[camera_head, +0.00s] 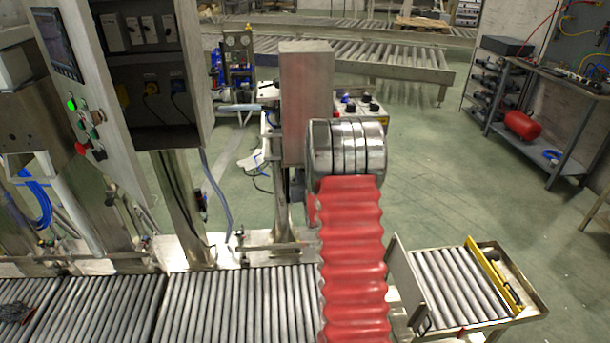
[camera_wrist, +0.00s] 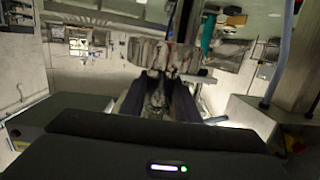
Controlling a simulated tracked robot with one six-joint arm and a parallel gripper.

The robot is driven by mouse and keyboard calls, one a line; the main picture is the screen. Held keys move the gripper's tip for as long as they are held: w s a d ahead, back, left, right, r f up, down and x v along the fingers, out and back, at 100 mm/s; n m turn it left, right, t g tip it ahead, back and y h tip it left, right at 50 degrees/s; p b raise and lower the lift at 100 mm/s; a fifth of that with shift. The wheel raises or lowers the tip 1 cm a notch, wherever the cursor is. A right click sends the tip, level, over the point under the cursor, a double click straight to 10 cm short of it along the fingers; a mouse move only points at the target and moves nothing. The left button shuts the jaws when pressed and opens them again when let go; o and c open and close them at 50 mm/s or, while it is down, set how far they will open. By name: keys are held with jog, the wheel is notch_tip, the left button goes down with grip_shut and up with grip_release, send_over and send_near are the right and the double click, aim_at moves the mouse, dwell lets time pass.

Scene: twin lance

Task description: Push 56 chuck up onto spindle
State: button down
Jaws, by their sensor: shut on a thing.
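In the wrist view my gripper (camera_wrist: 155,100) has its dark fingers closed around a small greyish metal piece, which I take to be the 56 chuck (camera_wrist: 156,92). The view is dim there, and no number can be read on it. Just beyond the fingers is a cluster of pale metal parts. I cannot tell which of them is the spindle, or whether the chuck touches it. In the head view my red-sleeved arm reaches forward and hides my gripper and the chuck.
A grey upright box (camera_head: 306,92) stands beside my arm. A control cabinet (camera_head: 150,70) is at the left. Roller conveyors (camera_head: 240,305) run along the front. A small roller cart (camera_head: 465,290) stands at the right, and a workbench (camera_head: 545,100) further back. Green floor between them is clear.

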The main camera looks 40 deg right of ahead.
jog(key=shift+r, duration=1.1)
dwell(0.3)
jog(key=c, duration=1.3)
grip_release()
jog(key=shift+f, duration=0.2)
jog(key=v, duration=1.4)
jog(key=shift+w, duration=0.1)
